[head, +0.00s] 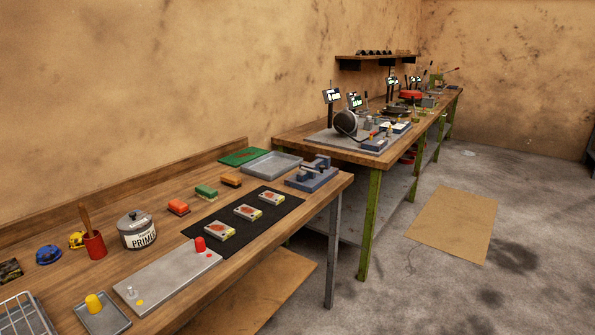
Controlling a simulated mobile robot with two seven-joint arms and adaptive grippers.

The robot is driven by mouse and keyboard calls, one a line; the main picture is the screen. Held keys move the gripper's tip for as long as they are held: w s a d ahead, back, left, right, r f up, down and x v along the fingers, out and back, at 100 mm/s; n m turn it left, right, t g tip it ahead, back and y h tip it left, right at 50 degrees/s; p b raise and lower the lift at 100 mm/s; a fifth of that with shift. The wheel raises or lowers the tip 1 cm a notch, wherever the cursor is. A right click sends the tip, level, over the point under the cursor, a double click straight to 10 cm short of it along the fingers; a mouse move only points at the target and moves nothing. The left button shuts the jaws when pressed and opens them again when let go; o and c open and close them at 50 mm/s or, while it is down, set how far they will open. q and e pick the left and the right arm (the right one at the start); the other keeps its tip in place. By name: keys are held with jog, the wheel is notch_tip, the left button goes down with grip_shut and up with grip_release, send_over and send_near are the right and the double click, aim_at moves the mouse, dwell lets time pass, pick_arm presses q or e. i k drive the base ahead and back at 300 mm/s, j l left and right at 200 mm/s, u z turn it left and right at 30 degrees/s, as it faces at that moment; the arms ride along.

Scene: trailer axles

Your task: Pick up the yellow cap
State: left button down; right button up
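A yellow cap (93,303), shaped like a small cup, stands on a small grey tray (115,322) on the near workbench, at the lower left of the head view. Right of it lies a pale grey plate (170,278). A red cap (200,244) stands on the plate near its far end. A small yellow spot and a small clear or whitish piece (130,292) are at the plate's near end. Neither of my grippers shows in this view.
A wire rack (22,318) is left of the small tray. Behind stand a red pot (94,245) with a brush, a primer can (137,230), and a blue item (48,254). A black mat (243,224) bears several boxes. Open floor lies right.

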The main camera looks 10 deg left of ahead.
aim_at(92, 302)
jog(key=u, duration=1.5)
